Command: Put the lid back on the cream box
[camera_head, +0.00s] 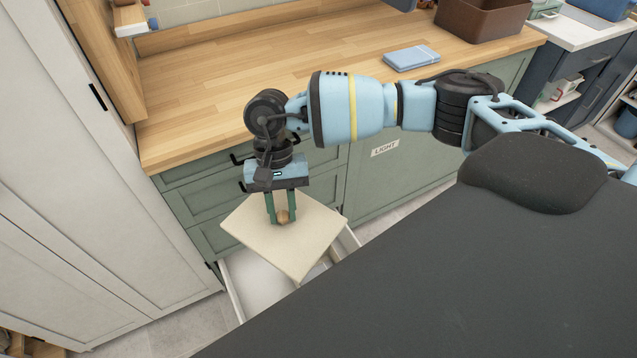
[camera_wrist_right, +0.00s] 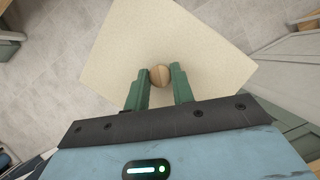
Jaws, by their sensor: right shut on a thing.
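The cream lid (camera_head: 268,240) is a flat square panel with a round wooden knob (camera_head: 283,216). My right gripper (camera_head: 283,212) is shut on the knob and holds the lid over an open drawer (camera_head: 240,284). In the right wrist view the green fingers close on the knob (camera_wrist_right: 159,75) from both sides, and the lid (camera_wrist_right: 140,40) sits turned at an angle beneath them. The cream box itself cannot be made out; the lid hides much of the drawer. My left gripper is not in view.
The wooden counter (camera_head: 200,85) stands above green drawers. A tall white cabinet (camera_head: 80,150) stands close on the left. A "LIGHT" label (camera_head: 385,148) marks a green front.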

